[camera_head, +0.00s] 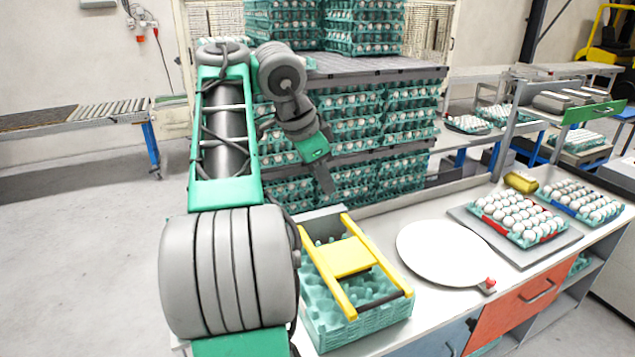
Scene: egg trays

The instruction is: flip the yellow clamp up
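The yellow clamp (346,257) is a frame of two long side bars joined by a flat cross plate, with a dark rod across its near end. It lies low over a stack of empty teal egg trays (357,331) on the workbench, in the lower middle of the head view. My gripper (327,184) hangs in the air above and behind the clamp's far end, apart from it. Its dark fingers point down. They appear as one narrow shape from this side, so I cannot tell whether they are open or shut. I see nothing held.
A round white plate (443,253) lies right of the clamp on the bench (400,317). Egg-filled trays (520,215) and a yellow object (521,182) sit farther right. Tall stacks of filled egg trays (352,115) stand behind my gripper.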

